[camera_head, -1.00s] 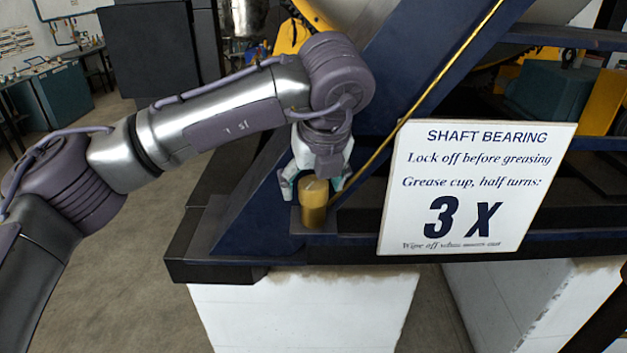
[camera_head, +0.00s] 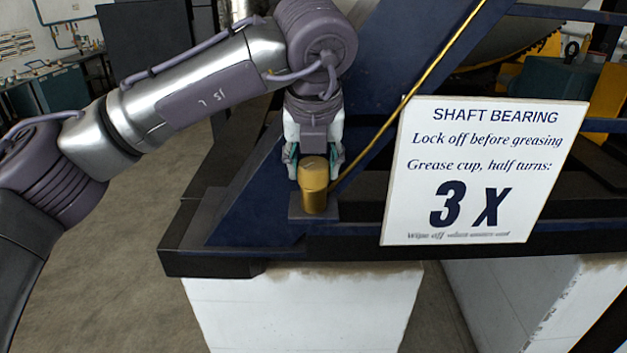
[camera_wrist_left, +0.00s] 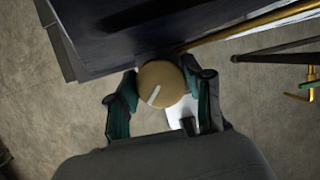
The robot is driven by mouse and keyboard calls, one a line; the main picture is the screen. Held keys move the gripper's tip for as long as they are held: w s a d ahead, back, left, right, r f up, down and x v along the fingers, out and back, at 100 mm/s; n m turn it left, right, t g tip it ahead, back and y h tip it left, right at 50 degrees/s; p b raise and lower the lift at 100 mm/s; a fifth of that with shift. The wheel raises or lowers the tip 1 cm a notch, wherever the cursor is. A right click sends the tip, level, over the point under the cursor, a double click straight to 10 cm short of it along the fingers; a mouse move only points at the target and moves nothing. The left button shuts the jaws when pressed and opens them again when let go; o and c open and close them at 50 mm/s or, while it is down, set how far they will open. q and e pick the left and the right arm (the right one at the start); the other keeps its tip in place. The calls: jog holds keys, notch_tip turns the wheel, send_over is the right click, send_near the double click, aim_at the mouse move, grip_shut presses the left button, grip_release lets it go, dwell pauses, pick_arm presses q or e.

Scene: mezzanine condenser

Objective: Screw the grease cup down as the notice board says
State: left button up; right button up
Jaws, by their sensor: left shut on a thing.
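The brass grease cup (camera_head: 314,187) stands upright on a small plate (camera_head: 312,211) on the dark blue frame. My left gripper (camera_head: 315,172) points down from above and is shut on the cup's upper part. In the left wrist view the round cup top (camera_wrist_left: 161,84) sits between the two fingers, with a white line mark slanting toward the lower left. The white notice board (camera_head: 485,170) reads "SHAFT BEARING", "Lock off before greasing", "Grease cup, half turns: 3 X"; its bottom line is too blurred to read fully. My right gripper is not in view.
A thin brass pipe (camera_head: 405,98) rises from beside the cup toward the upper right, close to my gripper. The blue frame (camera_head: 252,196) slopes up behind it. A white block (camera_head: 300,305) supports the dark ledge. Open floor lies at the left.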

pick_arm(q)
jog(key=shift+f+m+h+b, duration=0.2)
jog(key=shift+m+h+b, duration=0.2)
jog(key=shift+m+b, duration=0.5)
jog(key=m+h+b, duration=0.1)
jog(key=m, duration=0.1)
jog(key=shift+r+m, duration=0.15)
jog(key=shift+m, duration=0.25)
jog(key=shift+r+m+g+h+b, duration=0.1)
jog(key=shift+m+g+h+b, duration=0.3)
jog(key=shift+m, duration=0.7)
jog(key=shift+m+h, duration=0.4)
jog(key=shift+m, duration=0.7)
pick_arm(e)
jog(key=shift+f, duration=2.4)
pick_arm(q)
jog(key=o, duration=1.2)
jog(key=shift+c, duration=0.2)
jog(key=shift+s, duration=0.1)
